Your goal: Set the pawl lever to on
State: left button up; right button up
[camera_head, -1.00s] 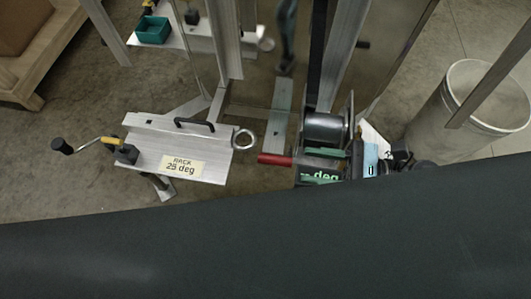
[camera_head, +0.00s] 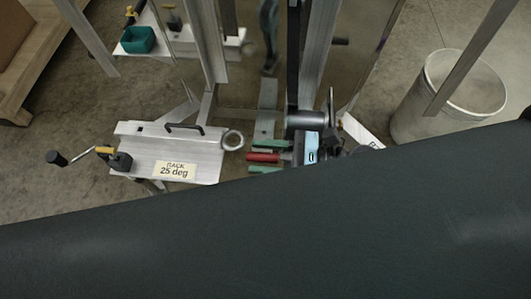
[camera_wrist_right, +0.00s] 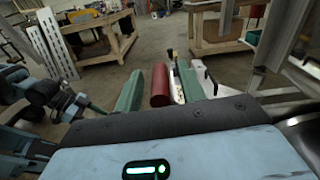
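The pawl lever is most likely the red grip (camera_head: 263,157) by the winch drum (camera_head: 304,120). It also shows in the right wrist view (camera_wrist_right: 160,85). My right gripper (camera_head: 256,160) has its green fingers on either side of the red grip. In the right wrist view my right gripper (camera_wrist_right: 162,90) is open, with gaps between each finger and the grip. The lever's base is hidden behind the gripper. In the right wrist view, dark parts with a green tip at the left look like my left gripper (camera_wrist_right: 92,106); its opening is unclear.
A metal plate marked "RACK 25 deg" (camera_head: 150,145) with a ring (camera_head: 233,139) and a crank (camera_head: 70,158) stands left of the lever. Metal posts (camera_head: 320,60) rise behind. A pale bin (camera_head: 405,118) stands right. My dark body covers the lower picture.

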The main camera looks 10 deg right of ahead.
jog(key=shift+c, duration=0.2)
jog(key=c, duration=0.5)
grip_shut()
pick_arm(q)
jog(key=shift+w, duration=0.35)
jog(key=shift+w+r, duration=0.1)
jog(key=shift+r, duration=0.05)
